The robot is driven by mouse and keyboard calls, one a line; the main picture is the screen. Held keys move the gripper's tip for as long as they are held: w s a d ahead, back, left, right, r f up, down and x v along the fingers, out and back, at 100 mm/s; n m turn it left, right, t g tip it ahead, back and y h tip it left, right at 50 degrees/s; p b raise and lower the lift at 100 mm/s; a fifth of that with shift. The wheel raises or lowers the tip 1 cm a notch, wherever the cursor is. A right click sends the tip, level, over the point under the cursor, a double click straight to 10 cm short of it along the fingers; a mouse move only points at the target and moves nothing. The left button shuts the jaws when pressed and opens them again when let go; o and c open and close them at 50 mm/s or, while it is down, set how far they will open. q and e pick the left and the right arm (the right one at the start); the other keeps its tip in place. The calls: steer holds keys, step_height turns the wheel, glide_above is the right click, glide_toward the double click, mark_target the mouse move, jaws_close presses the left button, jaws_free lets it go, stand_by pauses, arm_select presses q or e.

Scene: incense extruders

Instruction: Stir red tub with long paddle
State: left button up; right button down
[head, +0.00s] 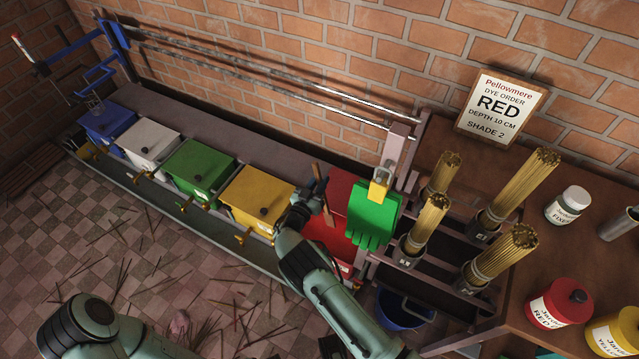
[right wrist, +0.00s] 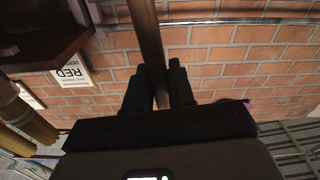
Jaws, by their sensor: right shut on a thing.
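The red tub (head: 334,238) is at the right end of the tub row, just right of the yellow tub (head: 262,196). My right gripper (head: 318,197) is at its left side, shut on a wooden paddle (head: 317,176). The paddle's shaft also shows between the two dark fingers in the right wrist view (right wrist: 147,38). The paddle's lower end is hard to make out, so I cannot tell whether it is inside the tub. Green gloves (head: 373,215) hang in front of part of the red tub. My left gripper is out of view.
Green (head: 198,168), white (head: 148,143) and blue (head: 108,123) tubs stand further left. Bundles of sticks (head: 518,180) stand in holders on the right. A sign (head: 501,106) reads RED, depth 10 cm, shade 2. A red jar (head: 560,303) stands on the bench. Sticks litter the floor.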

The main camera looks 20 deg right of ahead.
mark_target(318, 176)
steer(key=shift+r+p, duration=1.35)
steer(key=shift+r, duration=0.9)
steer(key=shift+s+f, duration=0.1)
